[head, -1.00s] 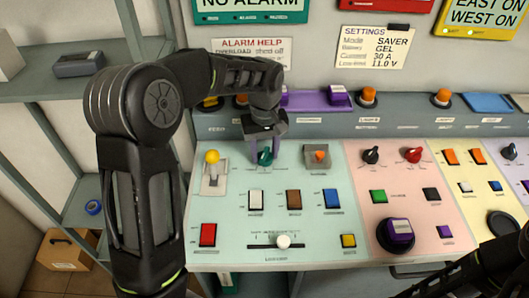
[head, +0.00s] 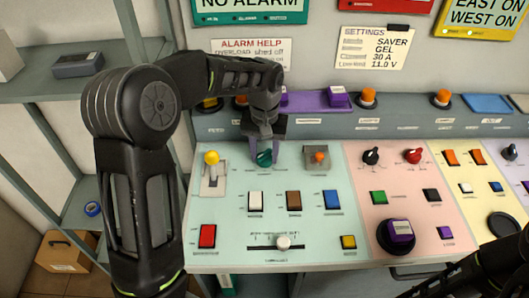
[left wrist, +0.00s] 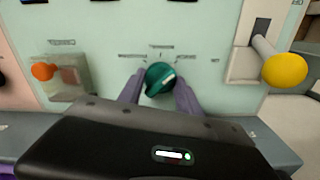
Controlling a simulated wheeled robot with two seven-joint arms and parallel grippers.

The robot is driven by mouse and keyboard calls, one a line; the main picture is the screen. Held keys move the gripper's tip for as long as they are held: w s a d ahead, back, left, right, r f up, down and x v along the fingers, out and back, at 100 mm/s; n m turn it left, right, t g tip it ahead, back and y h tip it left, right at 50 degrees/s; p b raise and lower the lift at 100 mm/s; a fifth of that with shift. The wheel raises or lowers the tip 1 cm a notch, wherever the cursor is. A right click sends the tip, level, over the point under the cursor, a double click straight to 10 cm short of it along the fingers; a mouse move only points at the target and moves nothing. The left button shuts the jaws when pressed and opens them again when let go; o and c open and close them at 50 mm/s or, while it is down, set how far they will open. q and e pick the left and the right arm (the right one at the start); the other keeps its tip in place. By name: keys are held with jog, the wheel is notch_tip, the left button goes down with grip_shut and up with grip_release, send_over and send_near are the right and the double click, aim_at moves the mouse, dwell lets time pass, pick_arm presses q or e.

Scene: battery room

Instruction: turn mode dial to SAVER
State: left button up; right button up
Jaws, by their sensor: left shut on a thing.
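The teal dial (head: 264,158) is at the upper left of the mint panel, and a light mark shows on its face. It also shows in the left wrist view (left wrist: 160,79), with small labels around it that I cannot read. My left gripper (head: 265,152) reaches down from above, and its purple fingers (left wrist: 158,92) are shut on the dial from both sides. The settings card (head: 375,47) on the wall reads Mode SAVER. Part of my right arm shows at the lower right, but its gripper is not in view.
A yellow-knobbed lever (head: 212,158) stands left of the dial, and an orange toggle (head: 319,157) stands to its right. White (head: 255,201), brown (head: 294,200) and blue (head: 332,199) switches lie in front. A ledge with orange knobs runs behind.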

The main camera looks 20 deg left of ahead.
aim_at(264, 153)
pick_arm(q)
jog(key=o, duration=1.4)
jog(key=shift+c, duration=0.2)
notch_tip(264, 153, up, 8)
jog(key=shift+f+b, duration=0.1)
jog(key=shift+b, duration=0.3)
jog(key=shift+s, duration=0.1)
